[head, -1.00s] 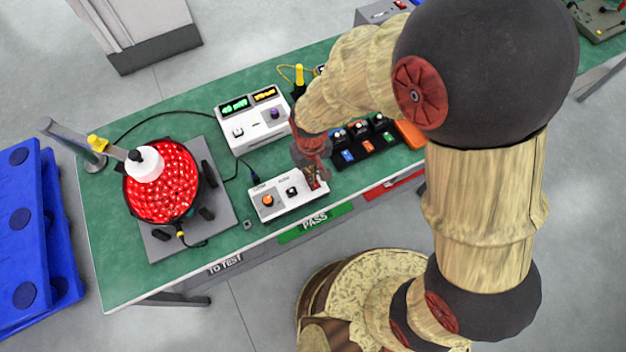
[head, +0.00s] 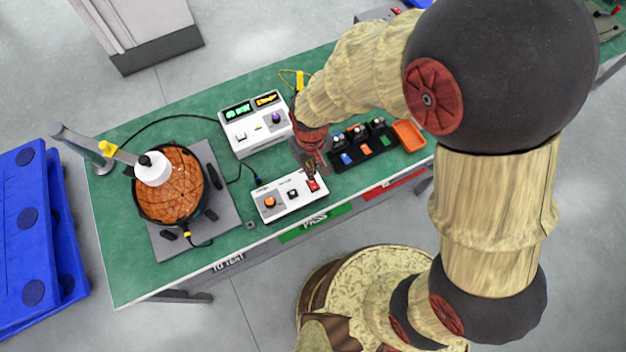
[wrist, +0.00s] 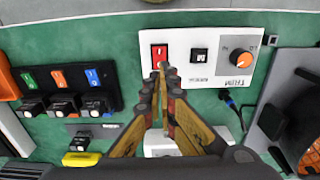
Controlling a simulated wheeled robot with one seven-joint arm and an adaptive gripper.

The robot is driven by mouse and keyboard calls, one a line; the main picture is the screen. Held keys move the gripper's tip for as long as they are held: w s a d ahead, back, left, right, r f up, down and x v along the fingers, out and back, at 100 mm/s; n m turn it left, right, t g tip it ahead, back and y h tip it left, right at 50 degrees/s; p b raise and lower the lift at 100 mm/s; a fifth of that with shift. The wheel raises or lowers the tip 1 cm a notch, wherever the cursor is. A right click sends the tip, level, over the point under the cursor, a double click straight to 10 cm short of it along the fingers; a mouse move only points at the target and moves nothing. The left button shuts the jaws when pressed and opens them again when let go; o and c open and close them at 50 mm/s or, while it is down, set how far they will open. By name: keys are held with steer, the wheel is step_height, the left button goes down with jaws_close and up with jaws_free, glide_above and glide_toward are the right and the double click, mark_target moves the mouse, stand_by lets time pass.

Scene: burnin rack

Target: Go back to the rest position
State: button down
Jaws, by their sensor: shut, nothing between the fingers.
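My gripper (head: 312,172) is shut and empty, just above the right end of the white control box (head: 287,204). In the wrist view my gripper's fingertips (wrist: 165,75) are together, close to the box's red rocker switch (wrist: 159,52). I cannot tell whether they touch it. The control box (wrist: 215,40) also has a black button and an orange knob. The round light array (head: 184,195) stands on a grey plate at the left and looks dull orange-brown, not glowing.
A white power supply (head: 255,126) with lit green and amber displays stands behind the control box. A black rack (head: 358,150) with colored tags and an orange tray (head: 408,135) lie to the right. Cables cross the green bench (head: 125,255). Blue crates (head: 40,220) stand at left.

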steer(key=shift+r+p, duration=0.45)
steer(key=shift+r, duration=0.35)
steer(key=s+d+r+m+t, duration=0.2)
steer(key=s+d+r+m, duration=0.1)
steer(key=d+r, duration=0.8)
steer(key=s+d+r+m+t, duration=0.3)
steer(key=d+r, duration=0.8)
steer(key=r, duration=0.6)
steer(key=shift+s+d+r+t, duration=0.3)
steer(key=shift+s+d, duration=0.05)
steer(key=shift+s, duration=0.4)
